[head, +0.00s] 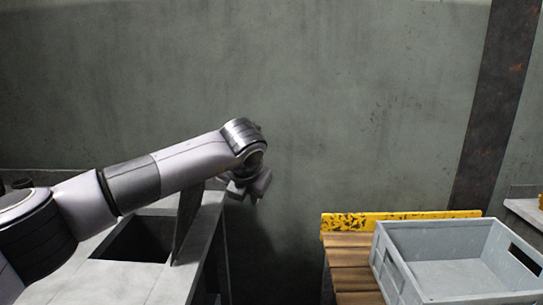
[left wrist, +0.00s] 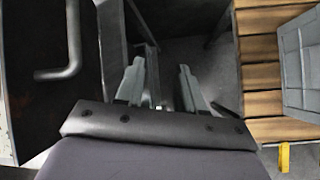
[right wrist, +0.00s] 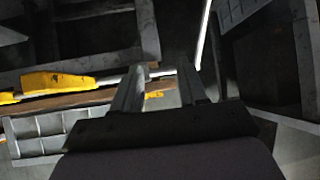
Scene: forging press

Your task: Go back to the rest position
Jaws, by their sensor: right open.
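My left arm reaches in from the left in the head view, with its gripper (head: 250,188) hanging in the air in front of the grey wall. In the left wrist view the left gripper (left wrist: 160,85) has its two fingers apart, with nothing between them. My right gripper does not show in the head view. In the right wrist view the right gripper (right wrist: 160,85) has its fingers apart and holds nothing.
A grey crate (head: 440,268) stands on a wooden pallet (head: 348,262) with a yellow-and-black board (head: 375,220) behind it. A grey bench (head: 160,285) with a dark square opening (head: 135,240) is under my left arm. A dark gap lies between bench and pallet.

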